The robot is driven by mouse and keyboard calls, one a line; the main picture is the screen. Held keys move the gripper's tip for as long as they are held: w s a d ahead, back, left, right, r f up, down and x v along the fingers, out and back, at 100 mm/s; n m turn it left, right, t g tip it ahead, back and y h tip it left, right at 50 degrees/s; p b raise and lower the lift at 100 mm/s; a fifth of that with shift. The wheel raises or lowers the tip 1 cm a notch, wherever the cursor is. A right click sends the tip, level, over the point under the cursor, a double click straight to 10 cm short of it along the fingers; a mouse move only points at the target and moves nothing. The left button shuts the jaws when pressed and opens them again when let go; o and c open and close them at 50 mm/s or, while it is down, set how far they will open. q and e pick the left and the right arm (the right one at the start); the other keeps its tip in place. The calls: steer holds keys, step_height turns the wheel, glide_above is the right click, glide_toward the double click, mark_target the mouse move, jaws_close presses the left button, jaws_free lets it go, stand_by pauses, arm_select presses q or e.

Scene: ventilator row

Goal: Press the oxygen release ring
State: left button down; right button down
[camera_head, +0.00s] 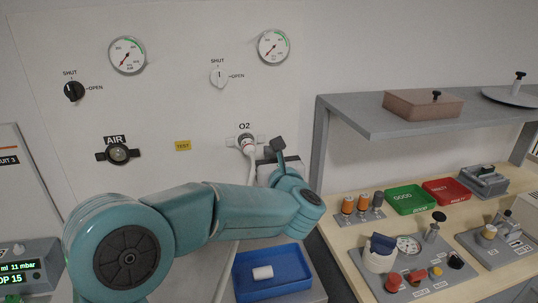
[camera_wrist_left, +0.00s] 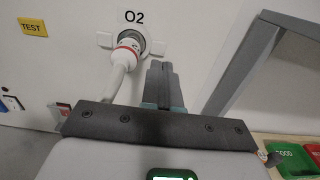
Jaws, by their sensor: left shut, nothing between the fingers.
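The O2 outlet (camera_head: 246,142) is on the wall panel under the "O2" label, with a white hose connector plugged in and a white hose hanging from it. In the left wrist view the outlet's grey ring (camera_wrist_left: 133,42) surrounds the connector (camera_wrist_left: 126,52), which has a red band. My left gripper (camera_head: 278,145) is just right of the outlet in the head view. In the left wrist view its fingers (camera_wrist_left: 161,70) are shut and empty, below and right of the ring and apart from it in the picture. Their depth to the wall is hard to tell. My right gripper is in neither view.
The AIR outlet (camera_head: 118,154), two gauges and two shut/open knobs are on the panel. A blue tray (camera_head: 272,285) with a white cylinder stands below my arm. A grey shelf (camera_head: 370,122) and a bench with trays and parts are at the right.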

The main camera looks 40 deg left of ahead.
arm_select(q)
steer(key=b+v, duration=0.2)
steer(key=v, duration=0.5)
steer(key=shift+s+d, duration=0.15)
steer(key=shift+f, duration=0.1)
stand_by(0.6)
